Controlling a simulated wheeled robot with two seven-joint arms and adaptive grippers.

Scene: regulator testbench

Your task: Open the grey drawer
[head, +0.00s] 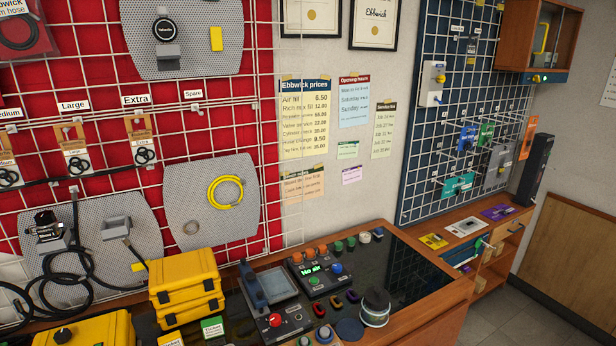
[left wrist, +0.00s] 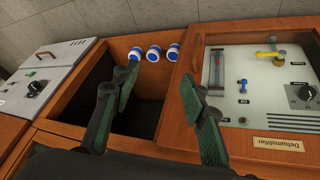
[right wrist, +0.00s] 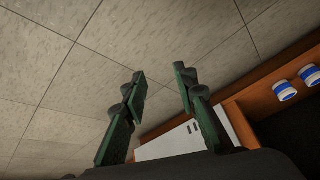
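I cannot make out a grey drawer for certain in any view. In the left wrist view, a grey panel (left wrist: 12,98) with a black knob and a thin handle lies at the left; I cannot tell whether it is a drawer front. My left gripper (left wrist: 158,86) is open and empty, with its fingers over a dark open compartment (left wrist: 148,112) in a wooden bench. My right gripper (right wrist: 160,80) is open and empty in front of grey tiles, with a white panel (right wrist: 178,143) beyond its fingers. Neither gripper shows in the head view.
Blue-and-white jars (left wrist: 153,54) stand along the compartment's wooden rim; two show in the right wrist view (right wrist: 285,91). A glazed Dehumidifier box (left wrist: 262,90) is at right. In the head view, yellow cases (head: 184,280) and a control box (head: 318,273) crowd the bench; a wooden shelf unit (head: 505,228) stands right.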

